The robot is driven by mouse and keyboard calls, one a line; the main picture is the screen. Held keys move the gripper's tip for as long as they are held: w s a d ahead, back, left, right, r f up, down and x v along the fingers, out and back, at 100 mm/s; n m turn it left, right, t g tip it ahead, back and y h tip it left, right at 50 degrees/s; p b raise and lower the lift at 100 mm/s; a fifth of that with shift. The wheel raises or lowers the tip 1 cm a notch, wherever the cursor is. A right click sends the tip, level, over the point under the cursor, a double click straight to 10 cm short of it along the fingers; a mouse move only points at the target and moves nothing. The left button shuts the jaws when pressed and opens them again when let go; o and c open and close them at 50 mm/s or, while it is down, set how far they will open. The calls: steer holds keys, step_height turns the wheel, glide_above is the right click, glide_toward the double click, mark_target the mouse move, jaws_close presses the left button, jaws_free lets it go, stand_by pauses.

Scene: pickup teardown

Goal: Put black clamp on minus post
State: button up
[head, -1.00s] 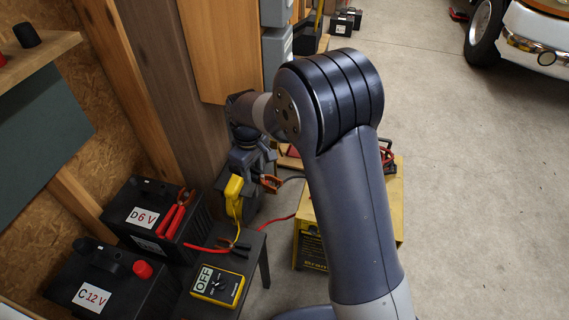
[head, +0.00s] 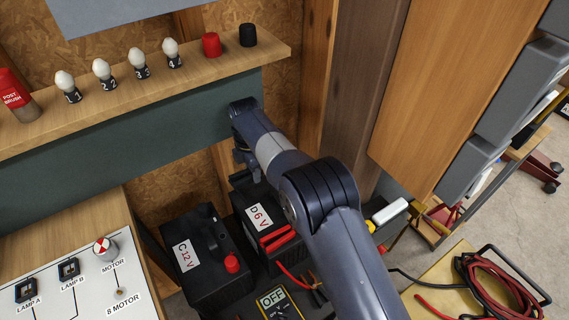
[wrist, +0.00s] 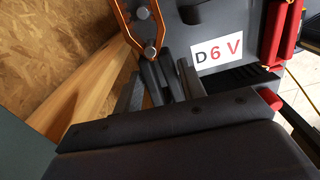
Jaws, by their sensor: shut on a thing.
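My gripper (wrist: 160,88) is in the lower middle of the wrist view, its fingers shut on the dark handles of the black clamp (wrist: 143,28). The clamp's orange jaws point up the picture, beside battery D 6 V (wrist: 190,15). In the head view my gripper (head: 243,158) is behind battery D (head: 262,212), in front of the green-grey panel; the clamp cannot be made out there. A clamp with red handles (head: 278,239) is at battery D, also in the wrist view (wrist: 283,30).
Battery C 12 V (head: 190,258) stands left of D. A multimeter (head: 277,303) reads OFF on the stool, beside dark-handled pieces (head: 316,286). A shelf (head: 130,95) and wooden post (head: 350,90) bound the back.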

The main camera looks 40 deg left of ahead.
steer(key=b, duration=0.3)
glide_above(253, 190)
steer(key=shift+f, duration=2.5)
steer(key=shift+f+b, duration=0.6)
steer(key=shift+f, duration=0.3)
steer(key=o, duration=1.2)
step_height(253, 190, up, 11)
steer(key=shift+f, duration=0.1)
steer(key=shift+f, duration=0.1)
